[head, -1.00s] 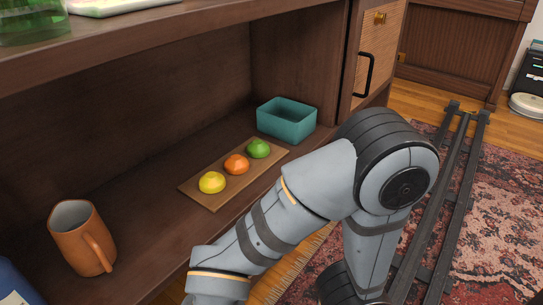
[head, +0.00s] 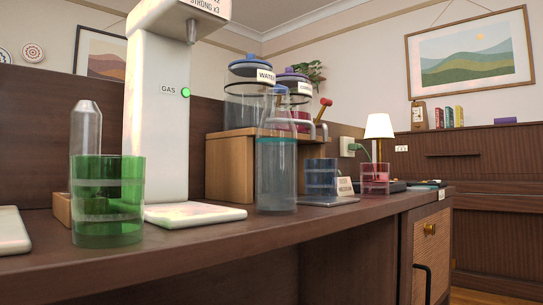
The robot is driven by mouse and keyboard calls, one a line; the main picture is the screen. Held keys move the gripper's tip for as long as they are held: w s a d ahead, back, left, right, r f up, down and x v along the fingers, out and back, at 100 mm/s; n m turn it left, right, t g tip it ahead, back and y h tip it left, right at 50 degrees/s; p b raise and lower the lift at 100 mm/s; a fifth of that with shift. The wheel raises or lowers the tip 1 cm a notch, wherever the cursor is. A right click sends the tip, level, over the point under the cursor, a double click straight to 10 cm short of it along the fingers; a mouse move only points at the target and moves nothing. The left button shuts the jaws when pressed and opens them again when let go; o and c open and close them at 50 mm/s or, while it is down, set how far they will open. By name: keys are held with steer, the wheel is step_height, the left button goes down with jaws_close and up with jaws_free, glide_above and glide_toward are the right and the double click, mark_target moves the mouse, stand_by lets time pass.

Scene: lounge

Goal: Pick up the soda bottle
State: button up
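A tall clear bottle (head: 276,185) with a teal band and a narrowing neck stands upright on the wooden counter (head: 330,222), right of the white machine's base. It looks to be the soda bottle, though I see no label naming it. It seems to hold clear liquid. My gripper is not in view, so its place relative to the bottle cannot be told.
A white machine (head: 160,110) marked GAS stands left of the bottle, with a green glass (head: 107,225) and a clear pointed vessel (head: 86,125) farther left. A wooden stand (head: 230,170) with lidded dispensers is behind. Blue (head: 321,178) and pink (head: 375,180) glasses stand right.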

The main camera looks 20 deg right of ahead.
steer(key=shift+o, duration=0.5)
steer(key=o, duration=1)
